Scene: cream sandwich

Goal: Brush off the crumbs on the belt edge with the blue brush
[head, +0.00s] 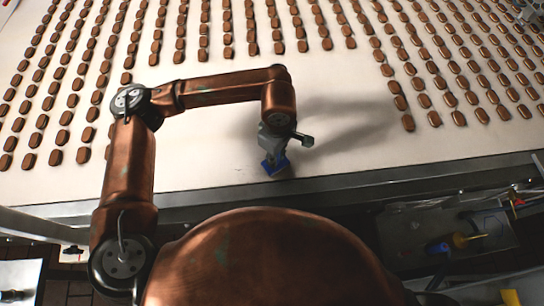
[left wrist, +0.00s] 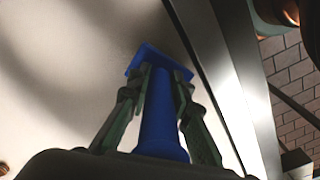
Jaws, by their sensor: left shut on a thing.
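My left gripper (head: 270,150) is over the near part of the belt and is shut on the blue brush (head: 274,166). In the left wrist view the fingers of my left gripper (left wrist: 150,100) close around the handle of the blue brush (left wrist: 158,115). The brush head is at the far end, close to the metal belt edge (left wrist: 226,75). The belt edge (head: 330,186) runs across the head view just below the brush. Whether the brush touches the belt is hard to tell. I cannot make out crumbs. My right gripper is not in view.
The white belt (head: 300,110) carries many rows of brown cream sandwiches (head: 408,123) behind and to both sides. The belt around the brush is bare. Below the edge at right is a grey surface with a yellow-handled tool (head: 468,239).

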